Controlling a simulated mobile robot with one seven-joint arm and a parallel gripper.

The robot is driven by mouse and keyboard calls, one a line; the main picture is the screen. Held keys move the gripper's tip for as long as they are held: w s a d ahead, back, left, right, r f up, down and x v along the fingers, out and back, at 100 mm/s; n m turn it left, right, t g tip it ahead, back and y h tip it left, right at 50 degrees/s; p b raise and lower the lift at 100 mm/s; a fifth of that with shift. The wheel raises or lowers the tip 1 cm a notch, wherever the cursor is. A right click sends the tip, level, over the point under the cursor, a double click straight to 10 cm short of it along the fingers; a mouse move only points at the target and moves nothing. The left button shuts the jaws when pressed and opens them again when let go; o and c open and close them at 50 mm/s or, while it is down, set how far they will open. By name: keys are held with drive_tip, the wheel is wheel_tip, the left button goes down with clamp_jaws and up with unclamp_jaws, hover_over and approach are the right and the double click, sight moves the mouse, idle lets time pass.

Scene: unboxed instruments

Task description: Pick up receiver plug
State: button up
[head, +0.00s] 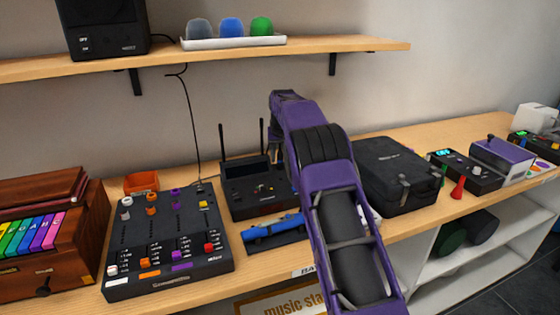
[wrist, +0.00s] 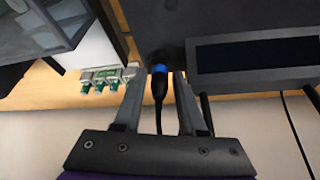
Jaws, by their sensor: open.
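The receiver plug (wrist: 159,69) has a blue ring and a black tail with a cable. In the wrist view it sits against the dark body of the receiver (wrist: 220,25). My gripper (wrist: 163,78) is open, with one finger on each side of the plug and its cable. I cannot tell whether either finger touches it. In the head view the receiver (head: 262,205) is a black box with two upright antennas on the bench, partly behind my arm. The plug and my fingertips are hidden there.
A black mixer (head: 165,255) stands left of the receiver and a blue harmonica-like item (head: 272,228) lies in front. A black case (head: 395,175) is to the right. The wooden shelf (head: 330,48) overhangs behind. Green connectors (wrist: 105,77) show left of my gripper.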

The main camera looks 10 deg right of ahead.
drive_tip(key=shift+w+f, duration=0.2)
drive_tip(key=shift+f, duration=0.2)
clamp_jaws()
drive_tip(key=shift+r, duration=0.1)
